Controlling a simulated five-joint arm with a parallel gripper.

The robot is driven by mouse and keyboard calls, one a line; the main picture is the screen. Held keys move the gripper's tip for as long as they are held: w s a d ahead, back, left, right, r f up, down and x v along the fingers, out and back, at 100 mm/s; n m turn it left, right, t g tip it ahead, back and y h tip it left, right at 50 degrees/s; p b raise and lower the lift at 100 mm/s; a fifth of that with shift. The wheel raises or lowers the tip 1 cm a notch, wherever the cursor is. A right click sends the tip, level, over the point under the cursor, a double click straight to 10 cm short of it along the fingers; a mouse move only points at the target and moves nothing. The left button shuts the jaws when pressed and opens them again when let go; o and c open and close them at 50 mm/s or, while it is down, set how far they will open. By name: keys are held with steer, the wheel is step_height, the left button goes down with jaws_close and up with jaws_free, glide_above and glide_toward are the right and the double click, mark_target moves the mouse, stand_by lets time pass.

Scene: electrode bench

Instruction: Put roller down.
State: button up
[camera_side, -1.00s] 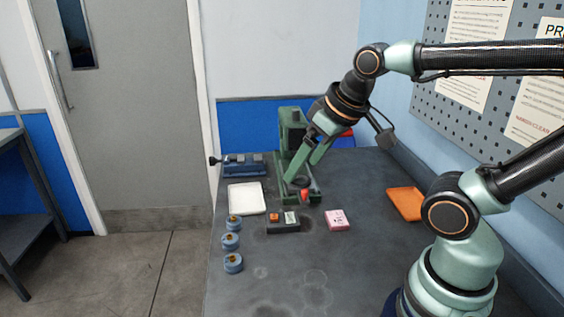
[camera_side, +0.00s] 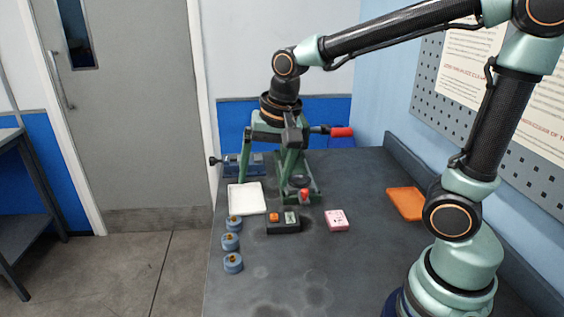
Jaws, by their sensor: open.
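My gripper (camera_side: 264,179) is at the back of the bench, pointing down with its two green fingers spread wide apart. Nothing shows between the fingers. It is in front of and to the left of a green press-like stand (camera_side: 311,188), whose upper part is largely hidden by my gripper. A red grip (camera_side: 343,132) on a dark bar sticks out to the right behind my gripper. I cannot tell whether this is a roller or the stand's lever. No other roller can be made out. A small red knob (camera_side: 304,195) sits at the stand's front.
A white tray (camera_side: 246,199) lies below my gripper, near the left edge. Three blue pots (camera_side: 231,242) stand in front of it. A black control box (camera_side: 283,225), a pink box (camera_side: 336,220) and an orange tray (camera_side: 405,203) lie rightward. The front of the bench is clear.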

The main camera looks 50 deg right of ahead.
mark_target(232, 257)
steer(key=w+a+f+m+g, duration=0.3)
steer(key=w+a+f+m, duration=0.25)
steer(key=f+m, duration=0.4)
step_height(232, 257, down, 12)
steer(key=shift+w+a+f, duration=0.1)
steer(key=shift+f, duration=0.05)
jaws_close()
stand_by(0.3)
step_height(232, 257, up, 20)
steer(key=s+d+f+n, duration=0.2)
steer(key=s+d+n, duration=0.5)
steer(key=n, duration=1)
steer(key=d, duration=0.2)
steer(key=shift+s+d+n, duration=0.25)
steer(key=shift+d+n, duration=0.1)
steer(key=shift+d, duration=0.05)
